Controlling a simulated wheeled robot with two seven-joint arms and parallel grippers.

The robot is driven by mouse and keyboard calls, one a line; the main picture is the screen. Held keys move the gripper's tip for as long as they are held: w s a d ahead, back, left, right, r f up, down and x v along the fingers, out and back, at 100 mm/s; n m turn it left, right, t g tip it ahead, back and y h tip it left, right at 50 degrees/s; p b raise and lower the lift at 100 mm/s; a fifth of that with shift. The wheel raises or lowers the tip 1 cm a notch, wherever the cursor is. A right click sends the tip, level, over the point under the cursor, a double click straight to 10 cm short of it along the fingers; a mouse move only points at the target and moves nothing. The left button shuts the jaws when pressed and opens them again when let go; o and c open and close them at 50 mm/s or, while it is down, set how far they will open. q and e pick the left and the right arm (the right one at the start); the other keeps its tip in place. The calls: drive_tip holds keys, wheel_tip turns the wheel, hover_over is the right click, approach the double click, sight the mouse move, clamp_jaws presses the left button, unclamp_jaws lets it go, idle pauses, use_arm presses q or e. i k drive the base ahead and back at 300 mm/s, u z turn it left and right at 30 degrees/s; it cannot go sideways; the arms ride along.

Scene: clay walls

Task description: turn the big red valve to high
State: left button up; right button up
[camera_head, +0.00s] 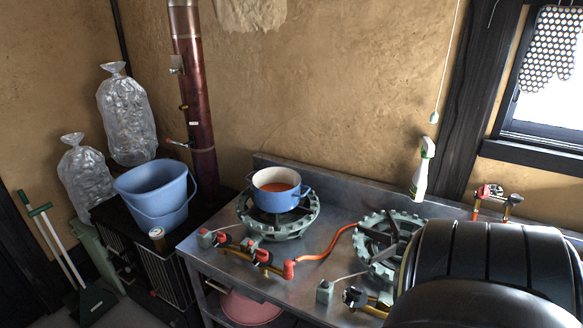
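Several red valve parts show, and I cannot tell for sure which is the big red valve. On the left gas burner (279,226), a red knob (224,238) and another red knob (262,255) sit along a brass pipe at the front. A red hose fitting (290,268) sits just right of them and joins an orange hose (328,240). A red-topped valve (490,191) stands on the counter at the right. The setting of each is too small to read. Neither of my grippers is in view.
A blue pot (276,190) with orange contents stands on the left burner. The right burner (385,238) is empty, partly hidden by a large dark ribbed form at lower right. A spray bottle (423,170) stands behind.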

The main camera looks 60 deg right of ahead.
sight(262, 256)
drive_tip(key=z, duration=2.25)
drive_tip(key=k, duration=0.7)
drive_tip(key=u, duration=0.45)
drive_tip(key=i, duration=0.5)
drive_tip(key=z, duration=0.05)
